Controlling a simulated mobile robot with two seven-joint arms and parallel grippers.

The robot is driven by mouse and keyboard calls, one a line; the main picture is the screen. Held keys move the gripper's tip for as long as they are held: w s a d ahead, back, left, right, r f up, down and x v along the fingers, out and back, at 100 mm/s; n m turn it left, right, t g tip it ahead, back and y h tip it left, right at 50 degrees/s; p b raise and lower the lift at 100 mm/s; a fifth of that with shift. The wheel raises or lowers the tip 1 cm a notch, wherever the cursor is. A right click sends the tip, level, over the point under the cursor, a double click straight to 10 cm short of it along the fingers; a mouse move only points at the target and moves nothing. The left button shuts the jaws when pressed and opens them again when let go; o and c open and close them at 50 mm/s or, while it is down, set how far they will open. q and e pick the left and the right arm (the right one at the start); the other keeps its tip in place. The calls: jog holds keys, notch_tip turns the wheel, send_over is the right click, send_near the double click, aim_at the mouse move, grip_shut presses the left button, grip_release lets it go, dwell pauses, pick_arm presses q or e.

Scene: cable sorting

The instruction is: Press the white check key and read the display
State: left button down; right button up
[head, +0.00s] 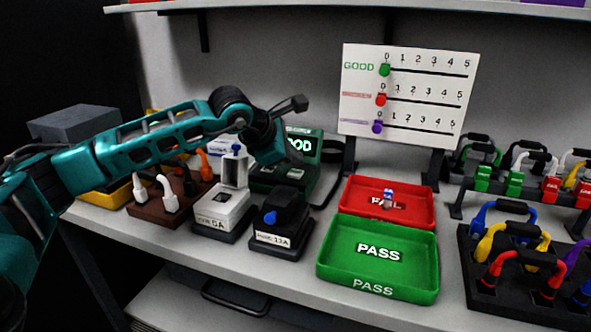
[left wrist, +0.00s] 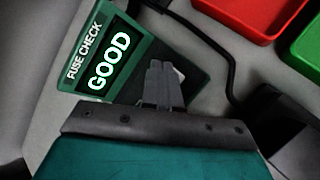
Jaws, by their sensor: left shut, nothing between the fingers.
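The green fuse checker (head: 268,176) stands at the back of the shelf, partly hidden behind my left arm. Its lit display (left wrist: 109,60) reads "GOOD" in the left wrist view; in the head view only "OOD" of the display (head: 300,144) shows. My left gripper (left wrist: 161,66) is shut and empty, with its fingertips over the checker's dark base, right of the display. A small white edge of the check key (left wrist: 180,74) shows beside the fingers; the rest is hidden. I cannot tell whether the key is pressed down. My right gripper is in neither view.
A red tray (head: 420,194) with a small fuse and a green PASS tray (head: 345,275) stand right of the checker. Two fuse holders (head: 220,210) (head: 282,222) stand in front. A tally board (head: 408,95) stands behind. Racks of coloured cables (head: 515,260) fill the right.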

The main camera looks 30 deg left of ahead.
aim_at(293, 174)
pick_arm(q)
jog(key=shift+r, duration=0.1)
jog(key=shift+r+p, duration=1.6)
jog(key=shift+r, duration=0.95)
jog(key=shift+f, duration=0.1)
